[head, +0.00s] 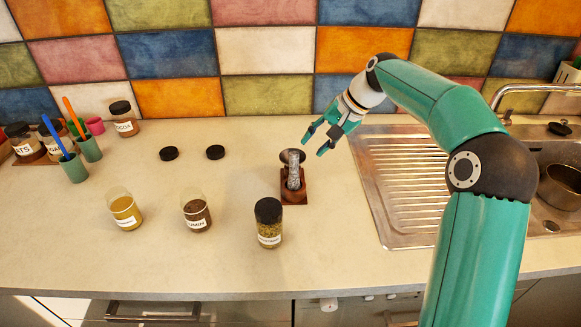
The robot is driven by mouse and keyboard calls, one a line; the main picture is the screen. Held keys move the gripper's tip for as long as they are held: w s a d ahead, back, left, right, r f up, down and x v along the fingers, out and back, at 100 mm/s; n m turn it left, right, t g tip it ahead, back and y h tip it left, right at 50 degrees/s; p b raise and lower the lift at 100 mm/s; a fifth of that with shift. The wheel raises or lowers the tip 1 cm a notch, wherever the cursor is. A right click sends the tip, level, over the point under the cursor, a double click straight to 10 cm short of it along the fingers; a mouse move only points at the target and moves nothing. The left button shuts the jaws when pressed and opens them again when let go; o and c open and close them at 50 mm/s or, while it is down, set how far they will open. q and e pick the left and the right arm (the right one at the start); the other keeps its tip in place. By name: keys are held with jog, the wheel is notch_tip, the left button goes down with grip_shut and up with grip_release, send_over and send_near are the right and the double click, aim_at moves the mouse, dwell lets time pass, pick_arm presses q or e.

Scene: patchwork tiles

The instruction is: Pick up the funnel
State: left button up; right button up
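My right gripper (314,147) is open and empty, just above and to the right of the stand's top. Its fingers look apart from the funnel. My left gripper is not in view.
A black-lidded jar (269,223) stands left of the stand, with open jars (196,213) and (124,211) further left. Two black lids (215,152) lie behind them. Cups and jars crowd the far left. A sink drainboard (405,180) lies right.

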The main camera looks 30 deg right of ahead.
aim_at(304, 158)
jog(key=shift+x, duration=3.05)
jog(key=shift+s+d+f, duration=0.1)
jog(key=shift+d, duration=0.05)
grip_shut()
